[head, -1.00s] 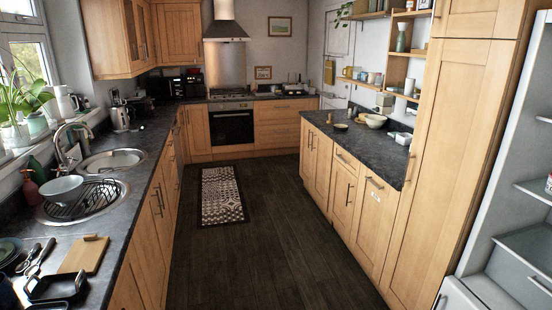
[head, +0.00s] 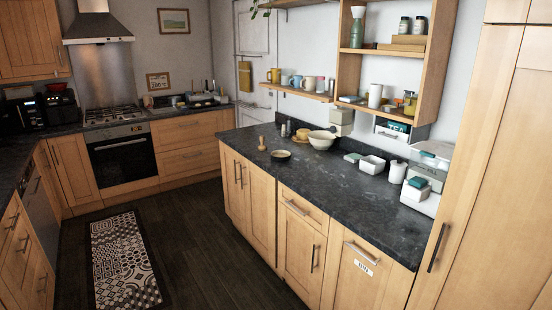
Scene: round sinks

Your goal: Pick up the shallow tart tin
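A small, shallow, round dish (head: 280,156), dark at the rim with a paler inside, lies on the dark right-hand counter (head: 330,205) in the head view. It may be the shallow tart tin, but it is too small to be sure. A wooden pestle-like object (head: 262,143) stands just left of it. A white bowl (head: 321,140) is to its right and behind. Neither of my grippers is in view.
A white square dish (head: 372,164), a white cylinder (head: 397,172) and a scale-like appliance (head: 424,185) stand farther right on the counter. Shelves (head: 388,52) hang above. The dark floor (head: 205,250) before the cabinets is clear, with a patterned rug (head: 122,258) at left.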

